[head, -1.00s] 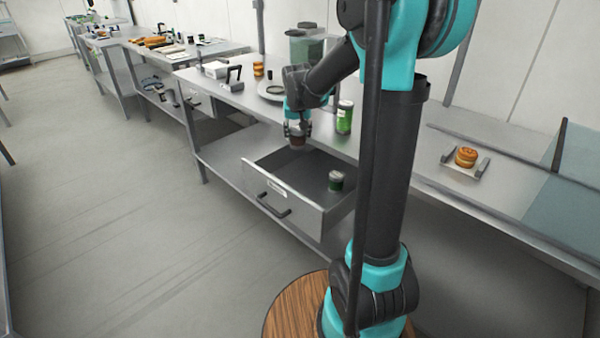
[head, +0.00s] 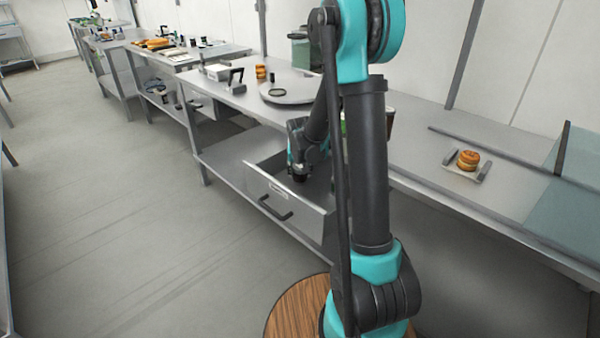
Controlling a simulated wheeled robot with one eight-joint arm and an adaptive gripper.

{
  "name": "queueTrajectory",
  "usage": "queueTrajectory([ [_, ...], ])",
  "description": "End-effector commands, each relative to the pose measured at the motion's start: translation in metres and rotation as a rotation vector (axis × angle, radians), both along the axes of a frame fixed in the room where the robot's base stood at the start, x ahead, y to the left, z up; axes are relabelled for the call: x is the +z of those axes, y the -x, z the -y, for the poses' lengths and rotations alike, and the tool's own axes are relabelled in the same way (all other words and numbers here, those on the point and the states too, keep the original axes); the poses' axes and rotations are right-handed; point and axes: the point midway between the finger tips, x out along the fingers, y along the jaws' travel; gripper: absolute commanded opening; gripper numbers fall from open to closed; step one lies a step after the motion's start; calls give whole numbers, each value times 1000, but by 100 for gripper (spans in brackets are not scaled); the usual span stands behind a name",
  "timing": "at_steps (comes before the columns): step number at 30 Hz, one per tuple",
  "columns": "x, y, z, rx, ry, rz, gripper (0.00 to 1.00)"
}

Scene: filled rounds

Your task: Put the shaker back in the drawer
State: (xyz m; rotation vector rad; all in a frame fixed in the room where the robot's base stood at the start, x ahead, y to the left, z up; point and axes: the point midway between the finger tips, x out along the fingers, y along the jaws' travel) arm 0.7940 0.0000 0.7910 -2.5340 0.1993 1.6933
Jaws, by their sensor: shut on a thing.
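The drawer (head: 308,217) under the steel counter is pulled open, its label and dark handle facing out. My gripper (head: 299,177) points down inside the drawer opening, close behind the front panel. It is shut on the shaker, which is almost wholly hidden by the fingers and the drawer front. I cannot tell whether the shaker touches the drawer floor. The right part of the drawer is behind my arm, so the green-and-dark jar seen there earlier is hidden now.
On the counter stand a round grey board (head: 290,92), a stacked orange item (head: 261,72) and a dark-handled tool (head: 236,80). A bun (head: 468,160) sits on a small tray at right. A green can is mostly hidden behind my arm.

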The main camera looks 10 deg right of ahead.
Motion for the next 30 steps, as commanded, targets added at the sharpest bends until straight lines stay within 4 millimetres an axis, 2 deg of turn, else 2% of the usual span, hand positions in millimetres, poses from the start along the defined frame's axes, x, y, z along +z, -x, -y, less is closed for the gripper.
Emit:
queueTrajectory([
  [11,-3,0,0,0,0,0,14],
  [12,-3,0,0,0,0,0,51],
  [16,-3,0,0,0,0,0,66],
  [25,-2,0,0,0,0,0,66],
  [30,8,3,-1,0,0,0,66],
])
